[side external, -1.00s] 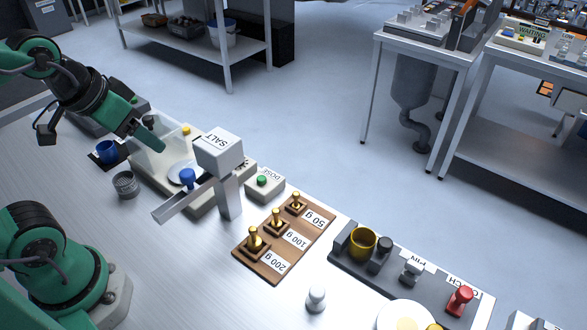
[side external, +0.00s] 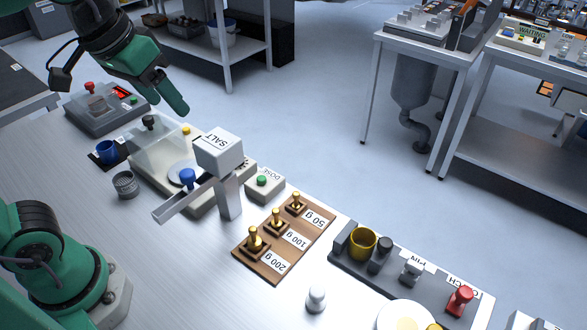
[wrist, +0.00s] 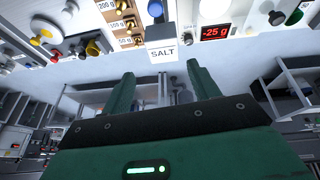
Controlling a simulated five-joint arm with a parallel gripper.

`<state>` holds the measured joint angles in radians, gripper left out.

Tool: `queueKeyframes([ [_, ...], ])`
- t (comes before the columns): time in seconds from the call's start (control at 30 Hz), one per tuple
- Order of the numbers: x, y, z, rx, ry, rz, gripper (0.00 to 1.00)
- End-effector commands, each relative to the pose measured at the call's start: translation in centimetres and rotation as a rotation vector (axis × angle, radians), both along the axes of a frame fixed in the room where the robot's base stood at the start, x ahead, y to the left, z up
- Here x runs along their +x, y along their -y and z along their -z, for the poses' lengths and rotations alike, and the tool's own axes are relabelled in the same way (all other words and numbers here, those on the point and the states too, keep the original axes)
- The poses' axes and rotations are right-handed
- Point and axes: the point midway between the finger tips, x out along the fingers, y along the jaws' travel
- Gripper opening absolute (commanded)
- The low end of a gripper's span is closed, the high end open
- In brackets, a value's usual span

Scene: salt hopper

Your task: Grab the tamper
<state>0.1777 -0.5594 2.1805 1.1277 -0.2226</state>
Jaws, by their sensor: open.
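No object carries a readable tamper label, so I cannot tell for certain which one it is. A small pale knobbed piece (side external: 316,298) stands alone at the bench's front edge. A dark cylindrical piece (side external: 380,250) stands beside a brass-coloured cup (side external: 362,244) in a grey rack. My gripper (side external: 174,92) is raised above the far left of the bench, far from both pieces. In the wrist view my gripper (wrist: 160,70) has its two green fingers apart with nothing between them.
The SALT hopper (side external: 218,152) and its chute stand mid-bench. A wooden board (side external: 262,262) holds brass weights. A clear-sided box (side external: 160,150), blue cup (side external: 107,152) and mesh cup (side external: 125,184) are at left. A red display (wrist: 215,32) reads -25 g.

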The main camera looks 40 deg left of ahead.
Motion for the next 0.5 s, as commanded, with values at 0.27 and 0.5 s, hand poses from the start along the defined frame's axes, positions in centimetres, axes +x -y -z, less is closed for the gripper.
queueKeyframes([
  [0.27, 3.0, 6.6, -1.0, -0.045, -0.125, -0.025, 0.61],
  [0.5, 4.4, 13.4, -0.9, -0.05, -0.228, -0.064, 0.61],
])
